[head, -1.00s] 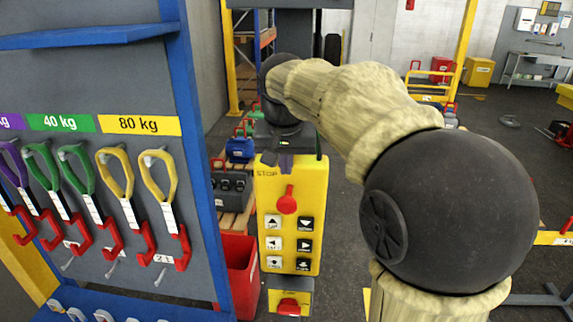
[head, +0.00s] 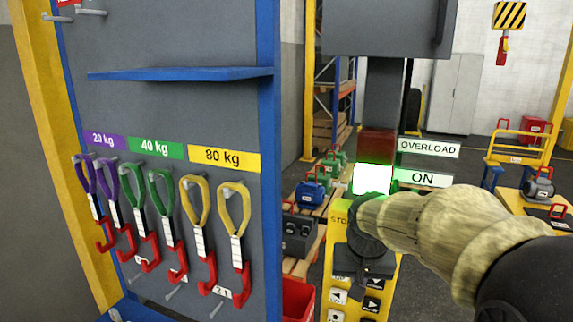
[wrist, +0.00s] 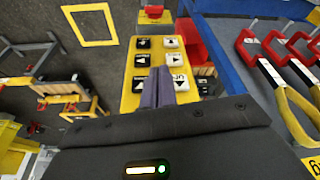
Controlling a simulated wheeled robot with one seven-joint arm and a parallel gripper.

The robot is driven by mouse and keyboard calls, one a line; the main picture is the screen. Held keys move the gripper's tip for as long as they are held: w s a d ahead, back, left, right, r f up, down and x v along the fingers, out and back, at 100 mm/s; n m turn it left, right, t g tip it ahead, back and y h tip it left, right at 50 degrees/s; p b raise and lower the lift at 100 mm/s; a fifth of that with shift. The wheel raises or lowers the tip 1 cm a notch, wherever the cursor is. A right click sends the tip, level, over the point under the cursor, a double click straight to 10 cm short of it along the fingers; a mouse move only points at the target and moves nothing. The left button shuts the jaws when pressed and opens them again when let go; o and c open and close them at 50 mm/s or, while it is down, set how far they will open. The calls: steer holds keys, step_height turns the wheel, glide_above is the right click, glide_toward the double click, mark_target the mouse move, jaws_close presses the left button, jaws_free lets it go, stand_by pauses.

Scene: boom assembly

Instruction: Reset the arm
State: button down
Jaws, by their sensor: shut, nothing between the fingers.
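My arm reaches in from the lower right of the head view, and my gripper (head: 366,284) is in front of the yellow control panel (head: 395,290). In the wrist view my gripper (wrist: 157,72) shows two narrow fingers shut together, with nothing between them. Above the panel in the head view, a lamp (head: 373,179) glows bright white-green beside the ON sign (head: 424,178). The lamp by the OVERLOAD sign (head: 428,148) is dark red.
A grey board with a blue frame (head: 268,120) stands at the left, with purple, green and yellow slings (head: 233,215) on pegs. A red bin (head: 297,300) is beside the panel. A hook block (head: 508,18) hangs at upper right. Open floor shows right of the panel.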

steer(key=s+f+n+b, duration=0.1)
steer(key=s+f+b, duration=0.1)
steer(key=s+f, duration=0.4)
steer(key=s+f+b, duration=0.2)
steer(key=s+f, duration=0.3)
steer(key=f, duration=0.7)
steer(key=shift+s+a+n+g+y, duration=0.15)
steer(key=shift+s+n+g+y, duration=0.15)
steer(key=shift+s+n+g, duration=0.1)
